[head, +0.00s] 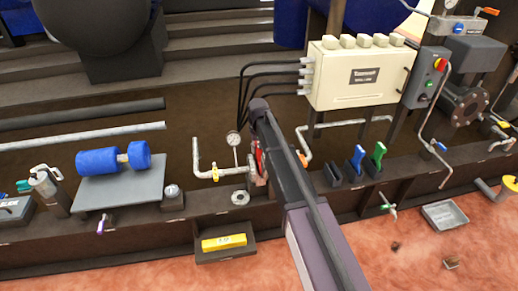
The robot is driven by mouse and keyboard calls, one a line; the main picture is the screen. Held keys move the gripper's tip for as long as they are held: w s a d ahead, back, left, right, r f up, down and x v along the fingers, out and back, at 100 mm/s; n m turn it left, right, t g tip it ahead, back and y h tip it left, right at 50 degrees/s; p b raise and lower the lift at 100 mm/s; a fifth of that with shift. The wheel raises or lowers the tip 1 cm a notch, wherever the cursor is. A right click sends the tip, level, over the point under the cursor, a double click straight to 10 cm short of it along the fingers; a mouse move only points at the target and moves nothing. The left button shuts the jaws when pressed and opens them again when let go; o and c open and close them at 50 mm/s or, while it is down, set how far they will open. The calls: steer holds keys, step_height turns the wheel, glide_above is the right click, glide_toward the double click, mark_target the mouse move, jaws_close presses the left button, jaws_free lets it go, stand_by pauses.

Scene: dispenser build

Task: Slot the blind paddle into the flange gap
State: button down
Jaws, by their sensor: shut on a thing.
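My arm reaches in from the bottom right, and its dark links hide most of my gripper (264,152). A red piece (258,157), which looks like the blind paddle, shows at the left edge of the arm, at the gripper. The flange gap is too small and covered to make out. I cannot tell whether the paddle is in the gap or in front of it.
A pressure gauge (233,138) stands close left of the gripper. A bent pipe (303,145) with an orange handle is right of the arm. Blue (357,159) and green (379,155) upright pieces stand farther right. A yellow block (224,242) lies in a tray below. A cream box (357,75) stands behind.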

steer(key=shift+f+b, duration=0.45)
steer(key=shift+f, duration=0.05)
stand_by(0.4)
steer(key=shift+c, duration=1.9)
jaws_free()
steer(key=o, duration=0.4)
steer(key=shift+r, duration=0.15)
steer(key=shift+r+p, duration=3.85)
steer(key=shift+p, duration=0.2)
